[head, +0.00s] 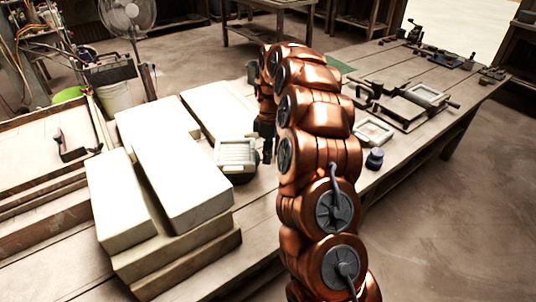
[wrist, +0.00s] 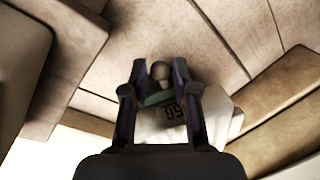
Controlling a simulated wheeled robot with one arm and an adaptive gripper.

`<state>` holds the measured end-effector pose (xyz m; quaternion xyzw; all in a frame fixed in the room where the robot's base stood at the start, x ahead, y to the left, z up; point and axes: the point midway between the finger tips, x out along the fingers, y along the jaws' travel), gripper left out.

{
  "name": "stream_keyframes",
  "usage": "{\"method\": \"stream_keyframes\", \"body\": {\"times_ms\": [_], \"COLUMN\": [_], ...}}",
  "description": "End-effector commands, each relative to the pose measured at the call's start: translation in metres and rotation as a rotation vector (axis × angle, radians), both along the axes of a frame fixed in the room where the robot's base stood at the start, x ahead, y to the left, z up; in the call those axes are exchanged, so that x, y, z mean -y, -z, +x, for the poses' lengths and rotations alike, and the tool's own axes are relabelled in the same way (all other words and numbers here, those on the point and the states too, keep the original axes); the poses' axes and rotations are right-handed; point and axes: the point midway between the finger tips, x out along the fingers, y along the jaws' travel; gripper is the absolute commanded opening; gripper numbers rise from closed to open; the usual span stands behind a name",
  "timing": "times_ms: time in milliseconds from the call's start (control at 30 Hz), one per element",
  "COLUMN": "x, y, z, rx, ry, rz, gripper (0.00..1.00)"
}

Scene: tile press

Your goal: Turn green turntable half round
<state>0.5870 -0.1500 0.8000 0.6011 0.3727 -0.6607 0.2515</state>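In the wrist view my gripper (wrist: 159,70) has its two dark fingers apart, with gaps on both sides of a small grey rounded knob (wrist: 160,71) between them. Below the knob, a green edge (wrist: 157,98), which looks like part of the turntable, runs between the fingers. Against it is a pale block (wrist: 165,122) with an upside-down "50" mark. In the head view my gripper (head: 267,155) points down just right of a white ribbed tile mould (head: 236,153). The mould sits on a dark round base (head: 241,179), probably the turntable, mostly hidden. Contact with the knob cannot be told.
Large pale slabs (head: 180,180) are stacked left of the mould. A small white frame (head: 373,132) and a dark blue pot (head: 375,159) stand right of my arm. A metal press (head: 405,108) and tools lie farther back on the wooden table.

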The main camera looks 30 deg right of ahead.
Motion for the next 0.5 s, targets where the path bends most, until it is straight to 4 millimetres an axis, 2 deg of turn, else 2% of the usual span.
{"method": "stream_keyframes", "body": {"times_ms": [33, 133, 500], "x": [-0.0001, -0.0002, 0.0000], "y": [0.0001, 0.0001, -0.0024], "z": [-0.0001, -0.0001, 0.0003], "rx": [0.000, -0.001, -0.001], "ry": [0.000, 0.000, 0.000], "rz": [0.000, 0.001, 0.001], "gripper": [0.36, 0.47, 0.47]}}
